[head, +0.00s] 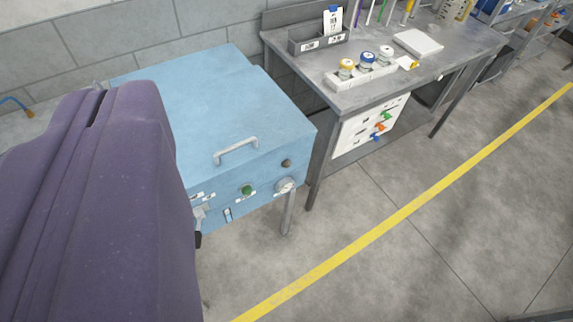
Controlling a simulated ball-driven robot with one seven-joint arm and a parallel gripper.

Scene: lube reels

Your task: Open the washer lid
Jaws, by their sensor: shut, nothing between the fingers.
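The washer (218,208) is a light blue metal box on legs, left of the middle in the head view. Its lid (215,100) is the broad blue top and lies flat and shut. A light grey bar handle (236,150) stands on the lid near its front edge. The front panel has a green button, a dark knob, a round light dial and small labels. A large purple part of my arm fills the left side and hides the washer's left part.
A grey metal workbench (460,47) stands right of the washer, with a rack of capped bottles (362,78) and a grey bin (318,40). A block wall is behind. The concrete floor in front is clear, crossed by a yellow line (400,215).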

